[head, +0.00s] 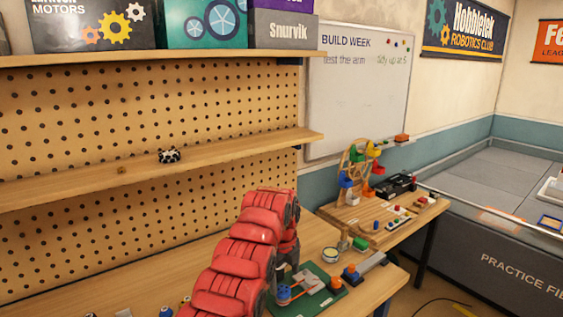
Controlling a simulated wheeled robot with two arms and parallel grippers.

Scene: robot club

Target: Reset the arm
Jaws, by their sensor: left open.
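A small model arm with a blue base (283,292) and an orange link stands on a green board (322,298) at the front right of the workbench. A grey plate (311,279) also lies on the board. My red left arm rises from the bottom edge, bends over and points down at the board. My left gripper (288,274) is at its end, open, close above or beside the model arm. The arm links hide most of it, and I cannot tell whether it touches anything. My right gripper is out of view.
An orange and blue piece (350,275) and a grey bar (371,262) lie right of the board. A round tin (330,255) and a green block (360,244) stand behind. A side table holds a toy wheel (358,168). A pegboard shelf (220,150) runs along the left.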

